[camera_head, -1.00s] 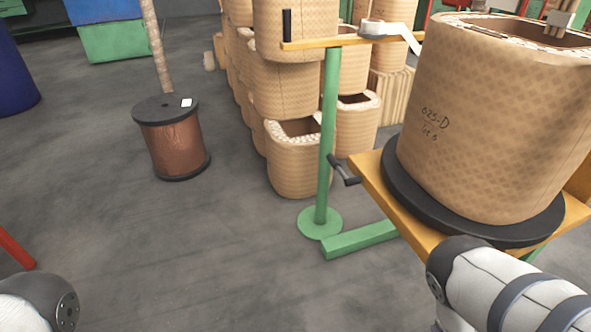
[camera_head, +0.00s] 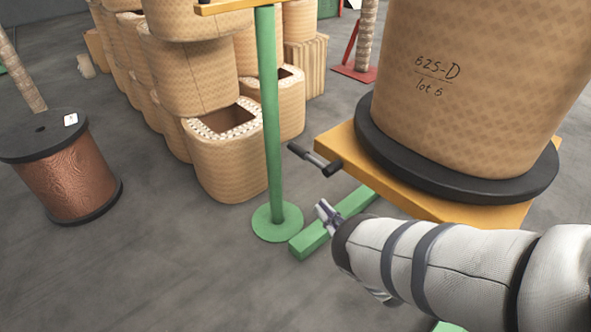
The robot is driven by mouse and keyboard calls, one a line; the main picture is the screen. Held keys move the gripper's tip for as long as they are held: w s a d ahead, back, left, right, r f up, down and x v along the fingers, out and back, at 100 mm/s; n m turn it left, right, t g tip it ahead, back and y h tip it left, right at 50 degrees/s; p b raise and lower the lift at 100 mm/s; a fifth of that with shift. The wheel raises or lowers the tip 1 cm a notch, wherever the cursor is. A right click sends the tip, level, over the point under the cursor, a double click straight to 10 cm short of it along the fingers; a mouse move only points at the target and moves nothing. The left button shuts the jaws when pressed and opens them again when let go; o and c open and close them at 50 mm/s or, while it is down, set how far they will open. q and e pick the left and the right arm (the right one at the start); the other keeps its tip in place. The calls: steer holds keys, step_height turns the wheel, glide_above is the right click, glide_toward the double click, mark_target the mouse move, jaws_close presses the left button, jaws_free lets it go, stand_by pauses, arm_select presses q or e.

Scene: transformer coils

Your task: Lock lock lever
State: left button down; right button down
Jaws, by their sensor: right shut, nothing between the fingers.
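The lock lever (camera_head: 314,158) is a small grey crank with a black grip. It sticks out to the left from the edge of the yellow platform (camera_head: 430,203). My right gripper (camera_head: 322,207) is below the lever and apart from it, mostly hidden behind my own wrist; only a small grey and purple part shows. It is shut and empty. My left gripper is out of view.
A green post (camera_head: 270,120) with a round foot stands just left of the lever. A green floor beam (camera_head: 330,222) runs below it. Several brown coils (camera_head: 225,160) are stacked behind. A copper wire spool (camera_head: 70,180) stands at left. The front left floor is clear.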

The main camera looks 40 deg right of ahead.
steer(key=w+r+b, duration=0.2)
steer(key=w+r, duration=0.4)
steer(key=w, duration=0.3)
steer(key=shift+w+d+r+b, duration=0.15)
steer(key=shift+w+d+b, duration=0.15)
steer(key=shift+w, duration=0.1)
